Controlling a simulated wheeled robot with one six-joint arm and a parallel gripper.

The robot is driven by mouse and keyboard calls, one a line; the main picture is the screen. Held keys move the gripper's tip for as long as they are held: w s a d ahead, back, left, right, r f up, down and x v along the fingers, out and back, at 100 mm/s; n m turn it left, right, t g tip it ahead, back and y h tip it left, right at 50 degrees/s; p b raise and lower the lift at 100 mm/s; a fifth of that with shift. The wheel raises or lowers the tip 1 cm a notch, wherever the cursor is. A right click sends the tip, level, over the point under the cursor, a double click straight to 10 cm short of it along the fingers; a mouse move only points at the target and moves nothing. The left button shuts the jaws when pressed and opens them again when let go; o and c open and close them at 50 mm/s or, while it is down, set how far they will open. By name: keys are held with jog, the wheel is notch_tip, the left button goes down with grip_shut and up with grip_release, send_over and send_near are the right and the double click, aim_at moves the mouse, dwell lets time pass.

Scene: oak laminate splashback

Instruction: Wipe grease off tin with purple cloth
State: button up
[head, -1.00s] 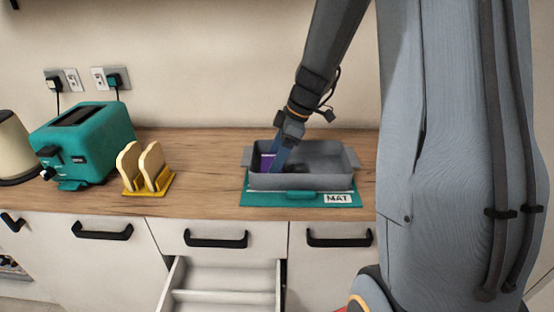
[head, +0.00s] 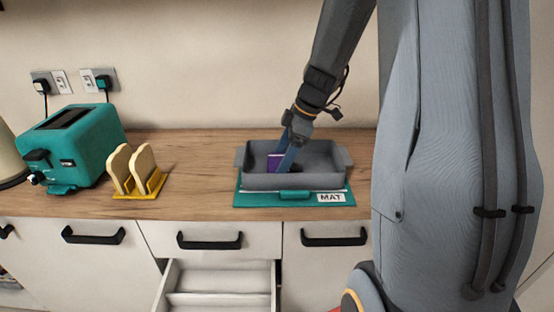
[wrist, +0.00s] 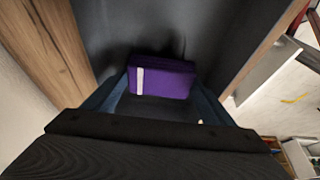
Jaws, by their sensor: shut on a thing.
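The grey tin (head: 325,181) stands upright on the teal mat (head: 248,200) on the counter. My gripper (head: 285,166) reaches down into the tin, left of its middle, and is shut on the purple cloth (head: 273,161). In the wrist view the folded cloth (wrist: 170,78), with a white stripe, sits between the two blue fingers, against or just above the dark tin floor (wrist: 125,30); I cannot tell which. A dark patch shows beside the fingers in the head view; whether it is grease or shadow is unclear. The tin's front wall hides part of its floor.
A teal toaster (head: 75,145) and a yellow rack (head: 138,192) with bread slices stand to the left. A drawer (head: 220,290) is open below the counter. Bare worktop (head: 200,180) lies between rack and mat. A wall rises behind.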

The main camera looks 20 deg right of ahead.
aim_at(295, 171)
jog(key=shift+d, duration=0.15)
jog(key=shift+s+d, duration=0.4)
jog(key=shift+d, duration=0.35)
jog(key=shift+s+d+f+b, duration=0.1)
jog(key=shift+s+d+b, duration=0.1)
jog(key=shift+d, duration=0.25)
jog(key=shift+s+d+f+b, duration=0.1)
jog(key=shift+s+d+b, duration=0.1)
jog(key=shift+d, duration=0.25)
jog(key=shift+s+d+r, duration=0.1)
jog(key=shift+s+d, duration=0.15)
jog(key=shift+d, duration=0.4)
jog(key=shift+s+d+r, duration=0.1)
jog(key=shift+s+d, duration=0.15)
jog(key=shift+d, duration=0.35)
jog(key=shift+s+d+r, duration=0.1)
jog(key=shift+s+d, duration=0.15)
jog(key=shift+d, duration=0.4)
